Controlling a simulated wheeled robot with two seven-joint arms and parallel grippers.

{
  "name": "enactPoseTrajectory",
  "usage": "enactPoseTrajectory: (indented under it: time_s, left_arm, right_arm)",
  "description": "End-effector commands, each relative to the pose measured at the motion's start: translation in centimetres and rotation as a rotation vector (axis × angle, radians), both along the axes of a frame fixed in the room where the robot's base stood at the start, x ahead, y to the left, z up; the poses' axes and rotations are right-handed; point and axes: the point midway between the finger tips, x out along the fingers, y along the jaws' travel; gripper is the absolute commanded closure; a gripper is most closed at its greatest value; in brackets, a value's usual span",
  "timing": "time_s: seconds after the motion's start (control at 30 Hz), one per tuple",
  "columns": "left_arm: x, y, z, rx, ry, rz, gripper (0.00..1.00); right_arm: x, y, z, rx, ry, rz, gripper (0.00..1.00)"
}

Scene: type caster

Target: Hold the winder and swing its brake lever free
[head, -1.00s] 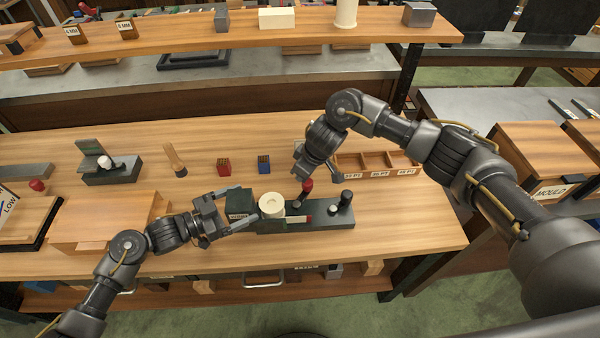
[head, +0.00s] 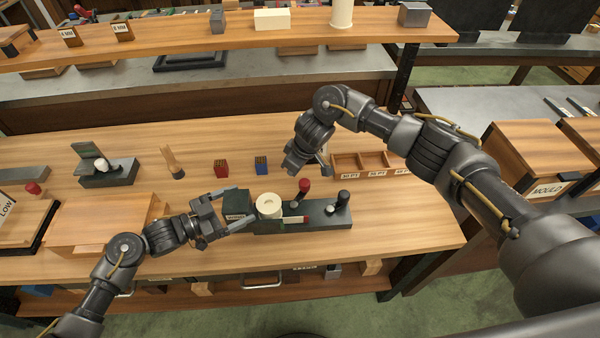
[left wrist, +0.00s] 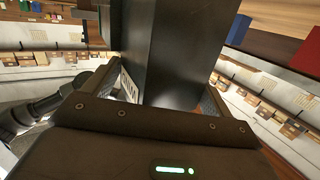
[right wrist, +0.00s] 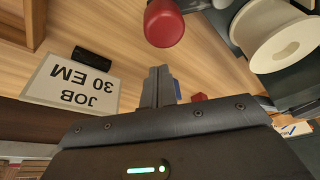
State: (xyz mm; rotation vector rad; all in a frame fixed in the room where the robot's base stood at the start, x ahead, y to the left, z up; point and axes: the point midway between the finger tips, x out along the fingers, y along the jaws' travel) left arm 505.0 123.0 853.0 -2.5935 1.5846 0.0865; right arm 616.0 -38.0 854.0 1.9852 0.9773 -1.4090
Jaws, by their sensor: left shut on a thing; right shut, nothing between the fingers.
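The winder has a dark base (head: 318,222), a cream spool (head: 269,205) and a dark block (head: 236,221) at its left end. A red-knobbed lever (head: 304,185) stands up right of the spool; its knob also shows in the right wrist view (right wrist: 165,24). A black-knobbed crank (head: 344,196) is at the right end. My left gripper (head: 238,208) is shut on the winder's left end block, which fills the left wrist view (left wrist: 178,50). My right gripper (head: 290,171) is shut and empty, behind and apart from the red knob; its fingers show together in the right wrist view (right wrist: 159,88).
A compartment tray (head: 372,163) stands right of my right gripper. Red (head: 221,168) and blue (head: 261,165) blocks stand behind the winder. A "JOB 30 EM" card (right wrist: 72,84) shows in the right wrist view. A wooden box (head: 95,222) is at left.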

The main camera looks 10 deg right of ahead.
Motion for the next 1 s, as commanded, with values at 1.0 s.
enactPoseTrajectory:
  time_s: [1.0]
  left_arm:
    - [-0.1,-0.2,0.0,-0.001,0.001,-0.005,0.39]
  right_arm:
    - [-1.9,-1.5,9.6,0.003,-0.001,-0.001,1.0]
